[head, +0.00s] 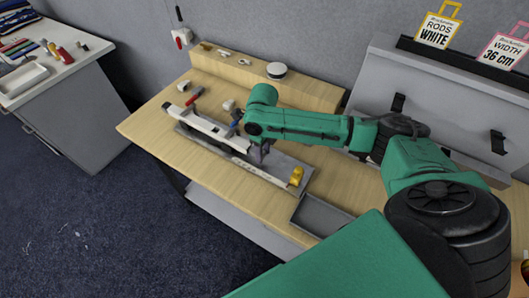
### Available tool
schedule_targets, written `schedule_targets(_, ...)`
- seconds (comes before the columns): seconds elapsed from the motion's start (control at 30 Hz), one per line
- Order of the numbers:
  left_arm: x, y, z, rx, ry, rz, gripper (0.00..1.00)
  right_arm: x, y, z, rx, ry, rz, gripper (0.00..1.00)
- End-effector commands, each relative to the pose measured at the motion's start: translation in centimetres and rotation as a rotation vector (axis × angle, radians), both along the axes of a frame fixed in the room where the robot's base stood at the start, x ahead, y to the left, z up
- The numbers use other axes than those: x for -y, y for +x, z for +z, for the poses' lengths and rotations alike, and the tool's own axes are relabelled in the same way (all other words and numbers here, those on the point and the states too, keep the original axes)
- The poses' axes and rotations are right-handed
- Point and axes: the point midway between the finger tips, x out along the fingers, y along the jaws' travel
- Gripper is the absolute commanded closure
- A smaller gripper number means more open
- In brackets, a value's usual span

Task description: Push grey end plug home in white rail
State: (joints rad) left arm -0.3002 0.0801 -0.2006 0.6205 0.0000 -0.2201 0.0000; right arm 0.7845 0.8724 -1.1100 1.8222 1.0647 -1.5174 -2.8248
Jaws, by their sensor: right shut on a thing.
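The white rail (207,127) lies along a long grey fixture (275,180) on the wooden table. My right gripper (259,155) points down at the right end of the rail, over the fixture. It is shut, with its fingers small and dark in the head view. The grey end plug cannot be made out apart from the fingers; it seems to be between them, mostly hidden. Whether the plug touches the rail end cannot be told. My left gripper is not in view.
A yellow part (296,175) stands at the fixture's right end. A grey tray (320,215) sits at the front edge. A round white-topped tin (276,70) stands on the back ledge.

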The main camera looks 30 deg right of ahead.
Motion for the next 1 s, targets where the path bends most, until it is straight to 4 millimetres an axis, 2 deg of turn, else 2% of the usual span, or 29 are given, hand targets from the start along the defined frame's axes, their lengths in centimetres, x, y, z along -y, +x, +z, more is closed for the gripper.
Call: schedule_targets(1.0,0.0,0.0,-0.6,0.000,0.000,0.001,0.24,-1.3,2.2,0.0,0.000,0.000,0.001,1.00)
